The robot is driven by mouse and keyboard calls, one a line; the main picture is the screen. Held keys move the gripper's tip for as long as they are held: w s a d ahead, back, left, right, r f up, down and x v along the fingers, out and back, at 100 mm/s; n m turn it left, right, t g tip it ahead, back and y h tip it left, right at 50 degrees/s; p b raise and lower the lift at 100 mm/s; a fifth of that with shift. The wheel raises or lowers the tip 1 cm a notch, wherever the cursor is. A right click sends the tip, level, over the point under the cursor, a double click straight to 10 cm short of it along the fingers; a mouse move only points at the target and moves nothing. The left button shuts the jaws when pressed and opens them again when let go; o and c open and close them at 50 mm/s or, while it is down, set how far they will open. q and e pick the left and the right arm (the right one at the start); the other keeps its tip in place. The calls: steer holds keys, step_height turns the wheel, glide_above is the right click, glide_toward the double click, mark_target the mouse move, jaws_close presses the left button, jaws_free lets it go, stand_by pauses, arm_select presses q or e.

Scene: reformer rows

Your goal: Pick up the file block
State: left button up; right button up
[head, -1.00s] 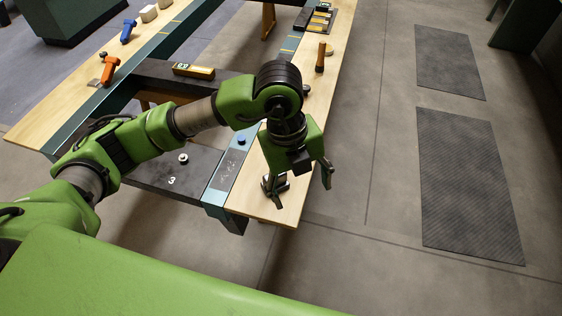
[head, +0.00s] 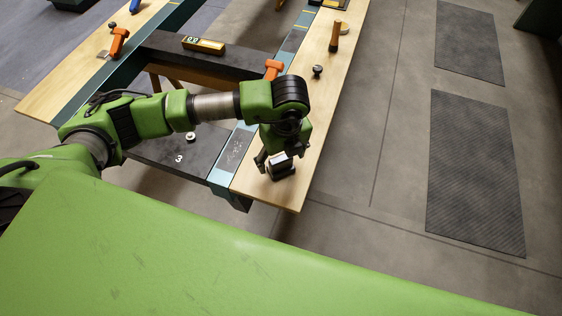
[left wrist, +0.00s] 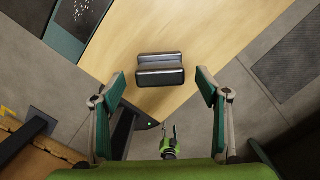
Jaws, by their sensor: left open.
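The file block appears to be the small dark block with a pale top (head: 280,164) near the front end of the right wooden plank. In the left wrist view it is a dark grey block (left wrist: 160,77) with two long raised edges, lying across the plank. My left gripper (head: 281,155) hangs over it, pointing down. In the left wrist view the open fingers (left wrist: 162,88) stand apart to the left and right of the block, with a gap on each side. They grip nothing.
On the right plank (head: 325,100) stand a dark knob (head: 317,71) and a wooden-handled tool (head: 335,36). An orange clamp (head: 272,69) lies just behind my left arm. Floor to the right is clear, with dark mats (head: 475,175).

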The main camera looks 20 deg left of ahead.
mark_target(281, 159)
arm_select(q)
step_height(281, 159, down, 2)
steer(key=shift+w+a+f+p, duration=0.1)
steer(key=shift+a+f+p, duration=0.05)
steer(key=shift+f+p, duration=0.15)
steer(key=shift+w+f, duration=0.1)
steer(key=shift+f, duration=0.35)
steer(key=shift+c, duration=0.4)
steer(key=c, duration=1.4)
steer(key=shift+o, duration=0.2)
arm_select(e)
steer(key=shift+s+d+r, duration=0.1)
steer(key=shift+s+r, duration=0.5)
steer(key=shift+s, duration=0.05)
arm_select(q)
steer(key=shift+r, duration=0.2)
arm_select(e)
steer(key=shift+f, duration=0.2)
